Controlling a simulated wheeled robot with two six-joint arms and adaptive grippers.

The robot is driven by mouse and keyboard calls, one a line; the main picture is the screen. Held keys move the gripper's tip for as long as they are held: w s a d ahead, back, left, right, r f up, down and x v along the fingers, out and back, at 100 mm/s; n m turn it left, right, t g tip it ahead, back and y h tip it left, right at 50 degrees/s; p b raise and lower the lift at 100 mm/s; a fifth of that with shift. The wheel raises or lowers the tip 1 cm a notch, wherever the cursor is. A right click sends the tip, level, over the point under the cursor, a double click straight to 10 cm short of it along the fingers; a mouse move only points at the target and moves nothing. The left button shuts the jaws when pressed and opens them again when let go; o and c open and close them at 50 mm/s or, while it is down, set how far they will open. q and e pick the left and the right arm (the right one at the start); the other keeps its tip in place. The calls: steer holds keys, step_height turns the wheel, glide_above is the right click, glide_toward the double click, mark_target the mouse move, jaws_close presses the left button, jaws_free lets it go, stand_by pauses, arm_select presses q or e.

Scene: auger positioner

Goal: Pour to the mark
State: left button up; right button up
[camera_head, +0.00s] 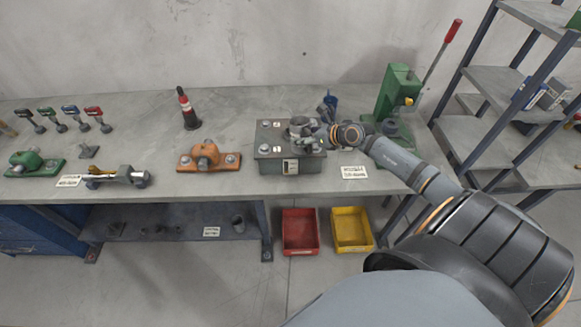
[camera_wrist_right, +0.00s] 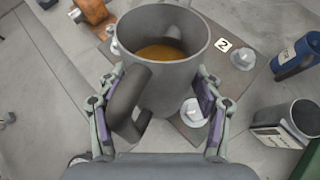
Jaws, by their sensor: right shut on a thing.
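A grey mug (camera_wrist_right: 163,60) with amber-brown liquid (camera_wrist_right: 160,54) inside is held between the purple-padded fingers of my right gripper (camera_wrist_right: 160,108). Its handle (camera_wrist_right: 130,105) points toward the wrist camera. In the head view the mug (camera_head: 301,127) and right gripper (camera_head: 322,133) are over the grey box-shaped fixture (camera_head: 290,165). The mug looks about upright; whether it touches the fixture is unclear. A second grey cup (camera_wrist_right: 292,122) with a white marked label is at the right of the wrist view; its contents are not clear. My left gripper is not in view.
A blue object (camera_wrist_right: 298,55) stands near the second cup. A green press (camera_head: 396,92) with a red-handled lever stands at the back right.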

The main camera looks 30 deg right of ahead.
steer(key=shift+r, duration=0.15)
steer(key=shift+r+p, duration=0.2)
steer(key=shift+p, duration=0.35)
steer(key=shift+r+g, duration=0.1)
steer(key=shift+g, duration=0.2)
steer(key=shift+r+p, duration=0.25)
steer(key=shift+p, duration=0.2)
steer(key=shift+s, duration=0.1)
stand_by(0.4)
steer(key=shift+g, duration=0.3)
steer(key=shift+r, duration=0.2)
steer(key=shift+a+r+g, duration=0.1)
steer(key=shift+r+g, duration=0.35)
steer(key=shift+g, duration=0.15)
stand_by(0.6)
